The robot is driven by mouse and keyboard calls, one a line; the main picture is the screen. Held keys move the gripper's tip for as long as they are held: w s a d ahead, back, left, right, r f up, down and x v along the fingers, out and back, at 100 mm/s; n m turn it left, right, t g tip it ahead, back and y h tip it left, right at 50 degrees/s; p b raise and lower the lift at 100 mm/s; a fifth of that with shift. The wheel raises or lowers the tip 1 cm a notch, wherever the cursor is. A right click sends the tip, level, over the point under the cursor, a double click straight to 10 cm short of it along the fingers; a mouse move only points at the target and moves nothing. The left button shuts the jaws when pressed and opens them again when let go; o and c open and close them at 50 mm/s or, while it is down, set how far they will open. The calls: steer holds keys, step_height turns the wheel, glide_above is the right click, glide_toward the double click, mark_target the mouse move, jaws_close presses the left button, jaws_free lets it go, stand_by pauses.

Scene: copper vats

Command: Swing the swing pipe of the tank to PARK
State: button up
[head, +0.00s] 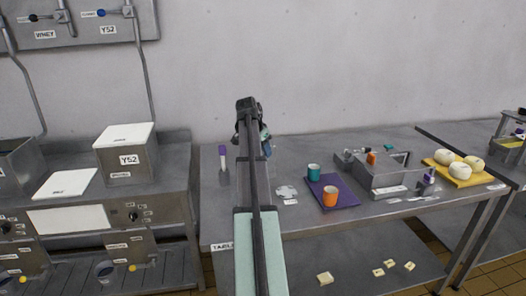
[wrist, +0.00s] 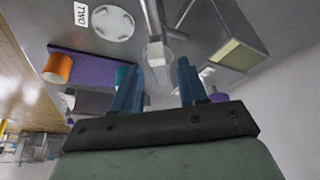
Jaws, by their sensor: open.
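My gripper (wrist: 157,68) is open, with its two blue fingers apart. In the head view my gripper (head: 264,141) is mostly hidden behind my arm, above the back of the middle table. In the wrist view a slim grey metal pipe (wrist: 152,20), probably the swing pipe, runs down from the top edge to a pale block-like end (wrist: 156,52). This end appears between the fingertips; I cannot tell whether they touch it. A metal box (wrist: 222,28), perhaps the tank, lies to the right. I cannot make out a PARK mark. The head view hides the pipe.
A white disc (head: 287,191), teal cup (head: 314,172) and orange cup (head: 330,196) are right of my arm; both cups are at a purple mat (head: 350,188). A metal tray (head: 376,179) stands farther right. A purple-capped tube (head: 223,158) is left. The table's front is mostly clear.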

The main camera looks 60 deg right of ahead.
steer(key=shift+d+f, duration=0.15)
steer(key=shift+f, duration=0.2)
jaws_close()
stand_by(0.6)
